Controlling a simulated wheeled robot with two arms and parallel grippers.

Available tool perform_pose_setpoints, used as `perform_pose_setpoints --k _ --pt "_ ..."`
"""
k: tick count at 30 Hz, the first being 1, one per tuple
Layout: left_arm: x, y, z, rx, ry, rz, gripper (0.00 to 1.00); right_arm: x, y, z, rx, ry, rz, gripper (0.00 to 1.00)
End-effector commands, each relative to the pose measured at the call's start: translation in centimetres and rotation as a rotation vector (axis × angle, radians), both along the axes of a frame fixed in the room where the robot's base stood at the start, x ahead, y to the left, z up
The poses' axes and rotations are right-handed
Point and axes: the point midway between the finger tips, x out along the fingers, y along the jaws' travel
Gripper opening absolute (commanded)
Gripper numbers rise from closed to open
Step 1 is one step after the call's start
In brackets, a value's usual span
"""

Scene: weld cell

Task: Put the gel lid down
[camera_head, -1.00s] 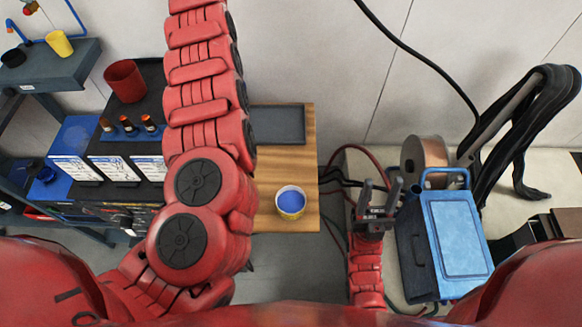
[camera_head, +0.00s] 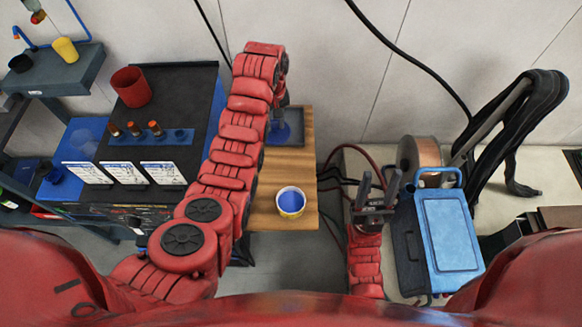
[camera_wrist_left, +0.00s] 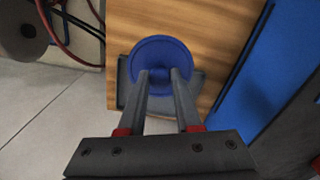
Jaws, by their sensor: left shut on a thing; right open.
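The blue gel lid (camera_wrist_left: 160,52) is round and is held between the fingers of my left gripper (camera_wrist_left: 159,78) in the left wrist view. In the head view the lid (camera_head: 279,132) shows over the dark grey tray (camera_head: 296,116) at the back of the wooden table. My left gripper (camera_head: 281,108) is partly hidden by its arm there. I cannot tell whether the lid touches the tray. The gel tub (camera_head: 290,203), with blue gel showing, stands uncovered on the table. My right gripper (camera_head: 377,186) is open and empty, right of the table.
The wooden table (camera_head: 297,172) has bare room between tray and tub. A blue box (camera_head: 447,232) and a copper wire spool (camera_head: 420,156) are at the right. At the left a dark cart (camera_head: 188,98) carries a red cup (camera_head: 131,87) and several small items.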

Motion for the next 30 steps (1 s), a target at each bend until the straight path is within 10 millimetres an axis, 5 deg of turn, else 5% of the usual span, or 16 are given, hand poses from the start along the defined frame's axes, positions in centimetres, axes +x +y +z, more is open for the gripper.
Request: perform_pose_setpoints --k 10,17,21,30 --pt "-5.2 -4.5 -3.7 0.001 -0.001 0.087 0.00 0.0 0.0 1.4 0.000 0.000 0.000 0.50" --pt "-5.6 -4.7 -7.5 0.003 0.000 0.096 0.00 0.0 0.0 -0.9 0.000 0.000 0.000 0.50" --pt "-5.7 -4.6 -8.8 0.006 0.007 0.095 0.00 0.0 0.0 1.6 0.000 0.000 0.000 0.50" --pt "-5.5 -4.6 -11.0 0.005 0.002 0.094 0.00 0.0 0.0 2.3 0.000 0.000 0.000 0.50"
